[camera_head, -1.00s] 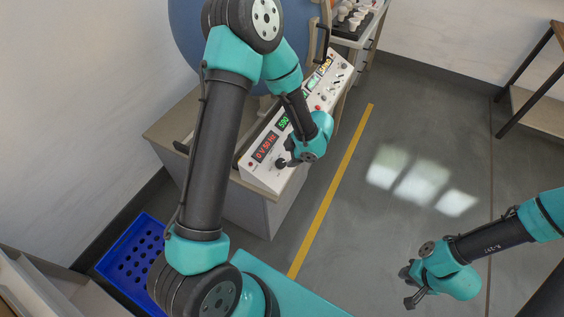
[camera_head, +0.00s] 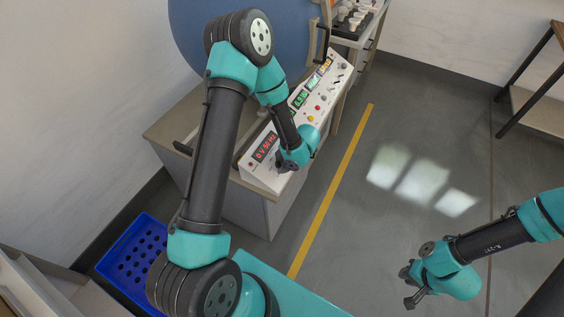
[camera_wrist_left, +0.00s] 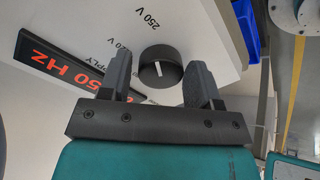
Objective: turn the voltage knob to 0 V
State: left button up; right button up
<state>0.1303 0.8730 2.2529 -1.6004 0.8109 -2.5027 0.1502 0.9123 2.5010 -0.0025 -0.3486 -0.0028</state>
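The black round voltage knob (camera_wrist_left: 160,67) with a white pointer line is on the white sloped supply panel (camera_wrist_left: 190,25). In the head view my left gripper (camera_head: 284,165) is at the panel's near end and covers the knob. The red display (camera_head: 265,147) reads 0 V 50 Hz. My right gripper (camera_head: 410,285) is open and empty above the floor.
More displays and buttons (camera_head: 311,119) run up the panel. A big blue disc (camera_head: 188,40) stands behind it. A blue perforated crate (camera_head: 135,250) is on the floor at lower left. The floor right of the yellow line (camera_head: 330,190) is clear.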

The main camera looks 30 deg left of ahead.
pick_arm(q)
jog(key=c, duration=0.7)
jog(key=shift+o, duration=0.2)
